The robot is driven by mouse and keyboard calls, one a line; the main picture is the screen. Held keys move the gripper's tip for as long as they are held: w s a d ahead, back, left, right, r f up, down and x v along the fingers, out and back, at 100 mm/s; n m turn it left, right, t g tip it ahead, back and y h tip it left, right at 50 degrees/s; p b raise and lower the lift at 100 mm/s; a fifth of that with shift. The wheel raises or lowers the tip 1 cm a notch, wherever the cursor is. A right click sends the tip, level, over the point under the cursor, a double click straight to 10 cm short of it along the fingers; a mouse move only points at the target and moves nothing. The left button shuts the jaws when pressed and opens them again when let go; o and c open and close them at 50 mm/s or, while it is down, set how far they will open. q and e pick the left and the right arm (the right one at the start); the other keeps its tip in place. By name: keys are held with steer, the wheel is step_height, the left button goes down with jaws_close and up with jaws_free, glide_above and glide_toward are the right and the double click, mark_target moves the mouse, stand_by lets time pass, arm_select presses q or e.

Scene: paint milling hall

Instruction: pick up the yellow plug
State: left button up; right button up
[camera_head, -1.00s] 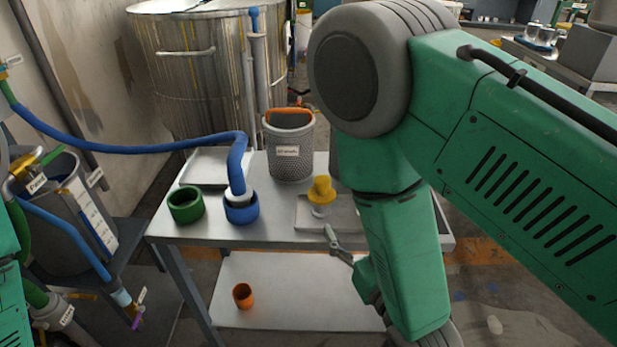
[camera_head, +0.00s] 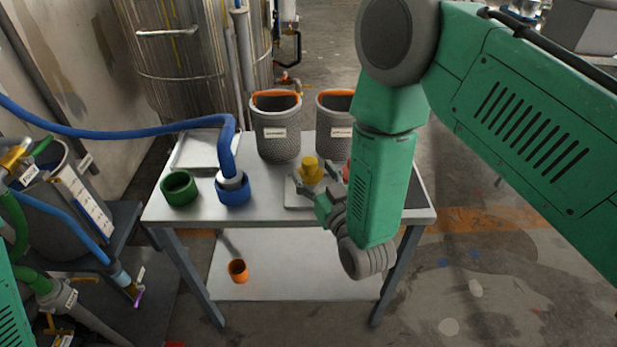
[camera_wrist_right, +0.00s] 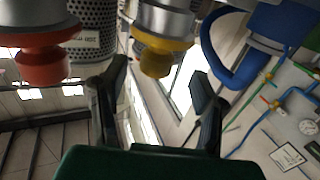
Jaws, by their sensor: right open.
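The yellow plug (camera_head: 311,169) stands upright on a small metal tray (camera_head: 294,199) on the table. It also shows in the right wrist view (camera_wrist_right: 163,36), upside down there, with a grey metal part against it. My right gripper (camera_head: 318,189) is just in front of the plug in the head view, partly hidden by its own wrist. In the right wrist view its two fingers (camera_wrist_right: 157,95) are spread apart and empty, with the plug beyond the gap between them. I see no contact. My left gripper is not in view; only a bit of green arm shows at the left edge.
A red plug (camera_wrist_right: 42,62) stands beside the yellow one. Two mesh baskets (camera_head: 277,133) stand behind. A green ring (camera_head: 179,189) and a blue ring (camera_head: 233,194) with a blue hose are on the table's left. An orange cup (camera_head: 238,271) is on the lower shelf.

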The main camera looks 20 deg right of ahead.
steer(key=w, duration=0.3)
steer(key=shift+w+f, duration=0.2)
steer(key=shift+w, duration=0.1)
jaws_close()
step_height(320, 180, up, 10)
steer(key=shift+f+p, duration=0.1)
steer(key=shift+p, duration=0.7)
step_height(320, 180, up, 7)
steer(key=p, duration=0.5)
glide_above(313, 170)
steer(key=w, duration=0.2)
steer(key=shift+s+a+f, duration=0.1)
